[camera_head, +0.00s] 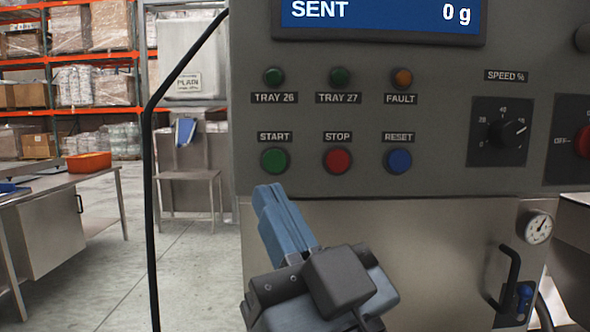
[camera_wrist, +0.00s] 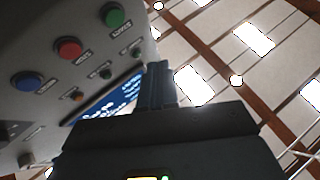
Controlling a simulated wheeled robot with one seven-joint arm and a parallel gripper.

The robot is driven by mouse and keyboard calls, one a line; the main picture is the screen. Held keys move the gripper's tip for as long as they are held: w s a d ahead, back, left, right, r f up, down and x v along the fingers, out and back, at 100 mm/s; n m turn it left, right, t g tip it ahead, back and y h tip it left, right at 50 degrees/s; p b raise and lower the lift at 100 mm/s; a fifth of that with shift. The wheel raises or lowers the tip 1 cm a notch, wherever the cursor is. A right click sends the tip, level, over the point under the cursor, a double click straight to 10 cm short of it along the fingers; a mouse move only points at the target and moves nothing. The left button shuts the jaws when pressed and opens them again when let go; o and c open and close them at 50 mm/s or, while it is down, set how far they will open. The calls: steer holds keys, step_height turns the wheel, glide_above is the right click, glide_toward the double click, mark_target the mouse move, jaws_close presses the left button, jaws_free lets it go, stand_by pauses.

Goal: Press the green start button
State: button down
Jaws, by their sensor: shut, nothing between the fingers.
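The green start button (camera_head: 274,161) sits on the grey control panel (camera_head: 440,120), under a START label. My gripper (camera_head: 268,192) is shut and empty, with its blue-grey fingers pointing up and its tips just below the start button in the head view. How far the tips are from the panel face is hard to tell. In the wrist view the start button (camera_wrist: 114,16) shows at the top, up and to the left of my gripper's fingers (camera_wrist: 158,68).
The red stop button (camera_head: 337,160) and blue reset button (camera_head: 398,160) are to the right of the start button. Lamps (camera_head: 340,76) and a blue display (camera_head: 380,14) are above. A black cable or rail (camera_head: 150,170) runs along the panel's left. A table (camera_head: 75,190) stands left.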

mark_target(279, 172)
steer(key=shift+w+a+r+y, duration=0.1)
steer(key=shift+w+r+y, duration=0.15)
steer(key=shift+r, duration=0.55)
steer(key=shift+w+d+b, duration=0.2)
steer(key=shift+w+b, duration=1.25)
steer(key=shift+w, duration=2.85)
steer(key=shift+w, duration=0.1)
steer(key=shift+w, duration=0.35)
steer(key=shift+w+b, duration=0.35)
steer(key=shift+w, duration=0.05)
steer(key=shift+s, duration=0.85)
